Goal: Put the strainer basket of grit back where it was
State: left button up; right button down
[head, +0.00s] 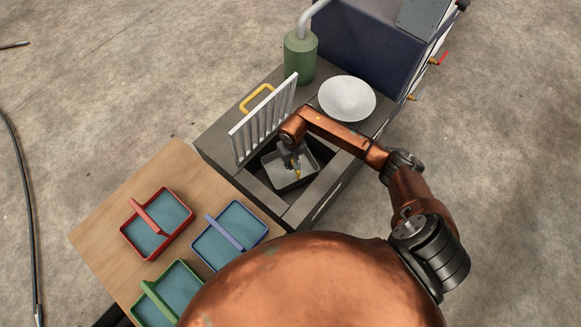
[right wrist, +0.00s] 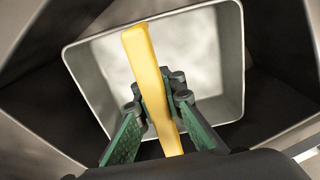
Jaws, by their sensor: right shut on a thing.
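The strainer basket (head: 306,174) is a square pale grey tub with a yellow handle (right wrist: 153,80). It sits within the outline of the dark square opening (head: 257,178) of the grey housing. I cannot tell whether it rests on anything there. My right gripper (head: 294,164) reaches down over the basket and is shut on its yellow handle. In the right wrist view the basket (right wrist: 215,60) lies beyond the green-padded fingers, slightly turned to the opening's dark walls. Its inside looks pale; grit is not clearly distinguishable. My left gripper is not in view.
A white barred grate (head: 264,120) stands upright along the opening's left side, near a yellow handle (head: 257,98). A white bowl-like disc (head: 347,98) and a green cylinder (head: 300,58) are behind. Red (head: 157,224), blue (head: 229,242) and green (head: 170,294) baskets stand on the wooden table.

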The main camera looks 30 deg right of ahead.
aim_at(291, 173)
notch_tip(291, 173, down, 3)
jog(key=shift+r+b, duration=0.1)
jog(key=shift+b, duration=0.2)
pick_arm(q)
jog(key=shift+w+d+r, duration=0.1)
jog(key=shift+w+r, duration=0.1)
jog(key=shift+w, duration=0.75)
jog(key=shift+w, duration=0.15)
pick_arm(e)
jog(key=shift+f, duration=0.2)
jog(key=c, duration=2.5)
grip_release()
jog(key=o, duration=0.5)
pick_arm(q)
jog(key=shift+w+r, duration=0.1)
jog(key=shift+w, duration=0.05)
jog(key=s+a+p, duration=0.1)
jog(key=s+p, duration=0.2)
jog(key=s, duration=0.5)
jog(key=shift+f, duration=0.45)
pick_arm(e)
notch_tip(291, 173, up, 12)
jog(key=shift+s+r, duration=0.1)
